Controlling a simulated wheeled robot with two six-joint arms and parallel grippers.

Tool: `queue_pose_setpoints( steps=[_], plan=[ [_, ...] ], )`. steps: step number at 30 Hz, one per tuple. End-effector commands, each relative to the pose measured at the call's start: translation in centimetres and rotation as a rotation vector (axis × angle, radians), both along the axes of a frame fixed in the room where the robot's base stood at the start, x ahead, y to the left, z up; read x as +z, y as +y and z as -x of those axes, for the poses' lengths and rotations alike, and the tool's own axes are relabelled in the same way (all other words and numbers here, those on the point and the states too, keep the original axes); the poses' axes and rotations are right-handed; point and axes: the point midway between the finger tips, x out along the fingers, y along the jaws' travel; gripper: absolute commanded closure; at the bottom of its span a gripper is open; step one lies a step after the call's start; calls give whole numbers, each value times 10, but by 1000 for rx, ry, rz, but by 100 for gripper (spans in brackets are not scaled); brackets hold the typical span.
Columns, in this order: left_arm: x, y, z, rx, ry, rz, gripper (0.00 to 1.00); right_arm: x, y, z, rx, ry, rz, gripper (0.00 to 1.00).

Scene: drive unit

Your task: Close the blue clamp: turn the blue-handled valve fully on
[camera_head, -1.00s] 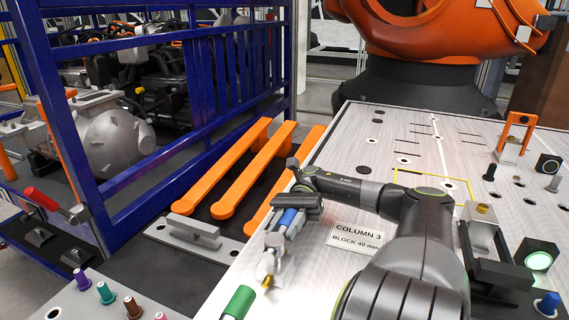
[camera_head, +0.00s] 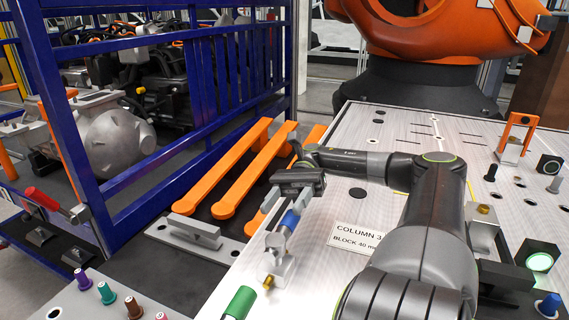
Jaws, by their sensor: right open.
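The blue-handled clamp (camera_head: 290,221) stands on the near left edge of the metal table. Its blue grip slants up and to the right from a silver body (camera_head: 275,262) with a brass tip. My right gripper (camera_head: 297,184) is open and empty, just above and behind the blue grip in the picture. A small gap seems to show between them, but I cannot tell whether they touch. The gripper hides what lies right behind it. My left gripper is not in view.
A green handle (camera_head: 240,302) is in front of the clamp. A "COLUMN 3" label (camera_head: 355,238) lies to its right.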

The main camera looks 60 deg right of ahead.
Motion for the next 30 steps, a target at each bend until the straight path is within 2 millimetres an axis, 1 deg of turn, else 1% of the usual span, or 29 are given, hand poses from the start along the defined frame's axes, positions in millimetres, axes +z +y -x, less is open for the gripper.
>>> queue_pose_setpoints(
  steps=[1,3,6,9,30],
  plan=[
    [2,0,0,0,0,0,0,9,0,0,1,2,4,49],
    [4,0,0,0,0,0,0,18,0,0,1,4,3,49],
    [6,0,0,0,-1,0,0,28,0,0,1,2,2,49],
    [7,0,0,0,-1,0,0,33,0,0,0,2,1,49],
    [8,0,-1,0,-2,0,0,37,0,0,0,0,0,49]
  ],
)
